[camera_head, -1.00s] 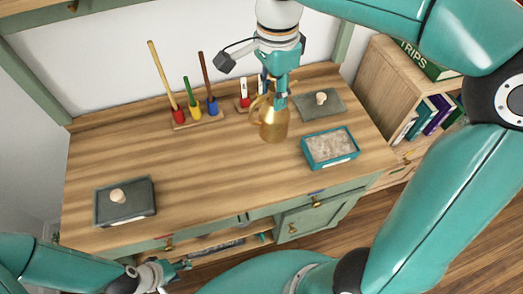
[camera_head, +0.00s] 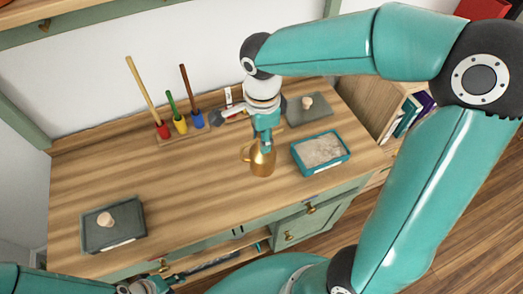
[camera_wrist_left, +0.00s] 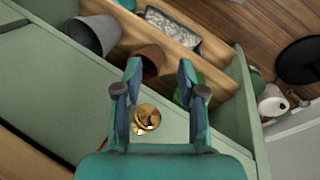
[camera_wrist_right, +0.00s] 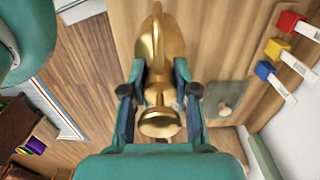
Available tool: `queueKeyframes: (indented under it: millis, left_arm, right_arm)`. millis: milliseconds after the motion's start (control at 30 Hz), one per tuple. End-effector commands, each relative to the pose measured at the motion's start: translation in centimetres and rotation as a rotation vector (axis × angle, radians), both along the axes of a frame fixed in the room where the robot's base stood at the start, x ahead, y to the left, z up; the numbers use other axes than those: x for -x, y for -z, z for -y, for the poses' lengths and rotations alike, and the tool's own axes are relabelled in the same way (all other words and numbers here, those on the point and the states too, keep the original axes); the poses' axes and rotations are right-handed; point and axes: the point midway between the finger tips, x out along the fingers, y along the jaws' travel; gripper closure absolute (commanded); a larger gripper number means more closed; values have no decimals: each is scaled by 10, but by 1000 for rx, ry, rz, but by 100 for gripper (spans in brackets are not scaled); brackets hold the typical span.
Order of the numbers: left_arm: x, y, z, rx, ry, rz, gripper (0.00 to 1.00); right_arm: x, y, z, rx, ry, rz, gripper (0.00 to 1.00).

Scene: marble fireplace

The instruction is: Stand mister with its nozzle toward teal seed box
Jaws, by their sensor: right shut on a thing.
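The brass mister (camera_head: 262,160) is upright at the middle right of the bench top, with a loop handle on its left side. My right gripper (camera_head: 266,143) is shut on its upper part from above. I cannot tell whether its base touches the wood. Its nozzle is largely hidden by the gripper. In the right wrist view the mister (camera_wrist_right: 157,50) lies between the fingers. The teal seed box (camera_head: 338,159), with pale contents, stands just right of the mister, apart from it. My left gripper (camera_wrist_left: 159,85) is open and empty, near a brass knob (camera_wrist_left: 147,118) on a green front.
A grey lidded box (camera_head: 125,236) stands at the front left, and a grey slab with a knob (camera_head: 320,113) lies behind the seed box. Colored tool holders (camera_head: 181,126) stand at the back. The bench's left middle is clear. An open drawer (camera_wrist_left: 235,105) holds pots.

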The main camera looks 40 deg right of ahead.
Motion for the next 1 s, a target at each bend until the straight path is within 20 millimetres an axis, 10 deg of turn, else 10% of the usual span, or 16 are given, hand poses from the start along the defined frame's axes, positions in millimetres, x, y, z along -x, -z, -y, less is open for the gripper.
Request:
queueKeyframes:
  millis: [867, 900, 1000]
  left_arm:
    - [0, 5, 0, 0, 0, 0, 60]
    - [0, 5, 0, 0, 0, 0, 60]
    - [0, 4, 0, 0, 0, 0, 60]
  right_arm:
    - [0, 56, 1, 0, 3, 2, 100]
    - [0, 56, 1, -1, 2, 1, 68]
    - [0, 55, 1, 0, 2, 1, 51]
